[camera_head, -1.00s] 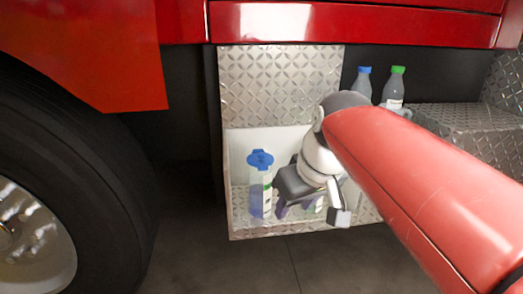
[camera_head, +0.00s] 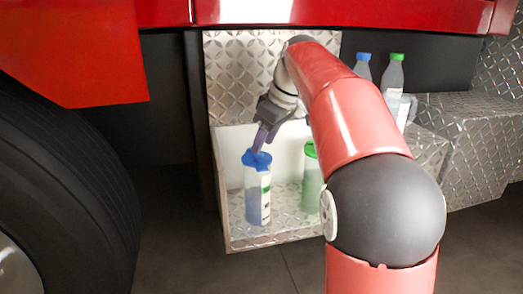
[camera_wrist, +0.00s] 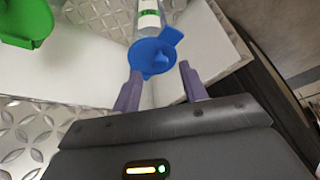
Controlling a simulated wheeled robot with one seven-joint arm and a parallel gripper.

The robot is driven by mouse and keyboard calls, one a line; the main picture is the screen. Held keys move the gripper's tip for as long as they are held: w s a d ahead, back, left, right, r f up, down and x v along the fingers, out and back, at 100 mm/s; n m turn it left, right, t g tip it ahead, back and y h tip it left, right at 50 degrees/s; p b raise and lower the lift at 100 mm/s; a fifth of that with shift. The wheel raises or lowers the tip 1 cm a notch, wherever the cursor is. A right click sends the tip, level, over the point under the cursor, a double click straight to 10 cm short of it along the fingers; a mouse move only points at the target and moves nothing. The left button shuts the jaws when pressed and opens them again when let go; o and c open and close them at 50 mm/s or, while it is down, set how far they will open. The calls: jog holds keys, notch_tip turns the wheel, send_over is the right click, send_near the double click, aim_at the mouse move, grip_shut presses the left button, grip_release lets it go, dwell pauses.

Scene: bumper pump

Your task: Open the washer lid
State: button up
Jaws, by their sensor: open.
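The washer bottle (camera_head: 258,195) is clear with blue fluid and a blue lid (camera_head: 256,160). It stands upright at the left of the open compartment. In the wrist view the blue lid (camera_wrist: 155,58), with a tab at its upper right, lies just beyond and between my fingertips. My gripper (camera_head: 260,140) is open, with purple fingers pointing down at the lid from above. In the wrist view my gripper (camera_wrist: 159,78) has nothing between its fingers that I can see held. Whether a finger touches the lid cannot be told.
A green-lidded container (camera_head: 312,175) stands to the right in the same compartment, partly behind my arm; its green lid (camera_wrist: 25,20) shows in the wrist view. Bottles with blue (camera_head: 362,66) and green caps (camera_head: 396,72) stand behind right. Compartment walls (camera_head: 222,190) and a tyre (camera_head: 60,190) flank the left.

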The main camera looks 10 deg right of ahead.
aim_at(258, 156)
jog(key=shift+x, duration=1.2)
grip_shut()
